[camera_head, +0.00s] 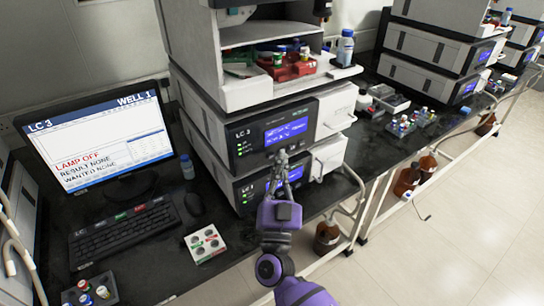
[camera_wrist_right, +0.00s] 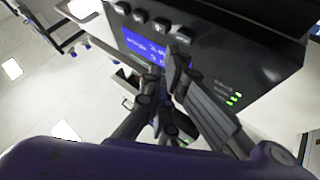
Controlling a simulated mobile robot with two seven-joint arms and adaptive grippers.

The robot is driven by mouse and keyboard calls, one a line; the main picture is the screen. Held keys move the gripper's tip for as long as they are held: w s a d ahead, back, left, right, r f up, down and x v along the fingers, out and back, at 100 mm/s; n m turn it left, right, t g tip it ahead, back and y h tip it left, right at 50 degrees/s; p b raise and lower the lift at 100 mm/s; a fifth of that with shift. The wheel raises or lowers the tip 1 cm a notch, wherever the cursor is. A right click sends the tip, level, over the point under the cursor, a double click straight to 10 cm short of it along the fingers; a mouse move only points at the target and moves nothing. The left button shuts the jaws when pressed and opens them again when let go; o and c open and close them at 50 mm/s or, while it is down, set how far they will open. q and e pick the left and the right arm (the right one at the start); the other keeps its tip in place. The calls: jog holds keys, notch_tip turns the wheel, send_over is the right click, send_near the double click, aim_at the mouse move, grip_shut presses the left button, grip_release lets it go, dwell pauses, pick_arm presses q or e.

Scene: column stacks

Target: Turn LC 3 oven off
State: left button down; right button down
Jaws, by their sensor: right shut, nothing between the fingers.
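The LC 3 stack has an upper module (camera_head: 300,108) and a lower module (camera_head: 246,192), both labelled LC 3, with blue displays and green lights. I cannot tell which one is the oven. My right gripper (camera_head: 282,157) is shut and empty, its tips close to the lower edge of the upper module's front. In the right wrist view a front panel (camera_wrist_right: 215,50) appears inverted, with a blue display, green lights and a row of several buttons (camera_wrist_right: 160,24). The shut gripper (camera_wrist_right: 178,62) covers part of the display; contact is unclear. My left gripper is out of view.
A monitor (camera_head: 95,140) reads LC 3, WELL 1, LAMP OFF, RESULT NONE, WANTED NONE. A keyboard (camera_head: 125,230), mouse (camera_head: 194,204) and white button box (camera_head: 205,243) are on the dark bench left of my arm. Vial racks (camera_head: 410,122) and other stacks (camera_head: 430,45) stand to the right.

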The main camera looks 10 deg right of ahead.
jog(key=shift+w, duration=0.15)
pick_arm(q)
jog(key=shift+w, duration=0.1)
pick_arm(e)
jog(key=shift+w+a, duration=0.15)
jog(key=shift+w, duration=0.15)
jog(key=shift+w+a, duration=0.15)
jog(key=shift+w, duration=0.2)
dwell(0.8)
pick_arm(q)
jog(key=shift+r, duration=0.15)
pick_arm(e)
jog(key=shift+s, duration=0.1)
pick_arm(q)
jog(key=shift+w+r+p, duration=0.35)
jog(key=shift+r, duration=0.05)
pick_arm(e)
jog(key=shift+s+d, duration=0.3)
jog(key=shift+s, duration=0.4)
